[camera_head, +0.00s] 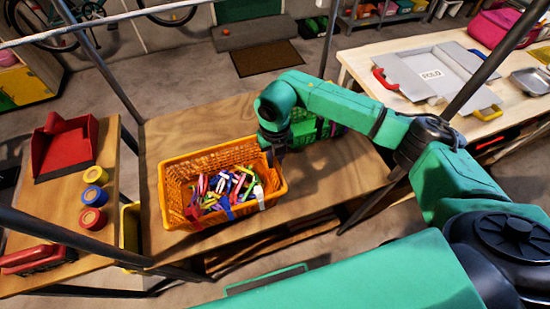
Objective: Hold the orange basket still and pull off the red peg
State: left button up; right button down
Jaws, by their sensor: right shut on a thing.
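The orange basket (175,172) stands on a wooden table and holds a heap of pegs (228,188) in many colours. My right gripper (272,157) is at the basket's back right corner and is shut on its rim; the arm partly hides the fingertips. My left gripper is not in view.
A green basket (322,128) stands close behind my right gripper. Dark slanted posts cross the view around the table (330,180). A left table (112,150) holds a red dustpan (68,148) and several round tubs. The right table carries a grey folding board (405,75).

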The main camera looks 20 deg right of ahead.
dwell(0.3)
jog(key=c, duration=0.7)
grip_release()
notch_tip(320, 180, up, 12)
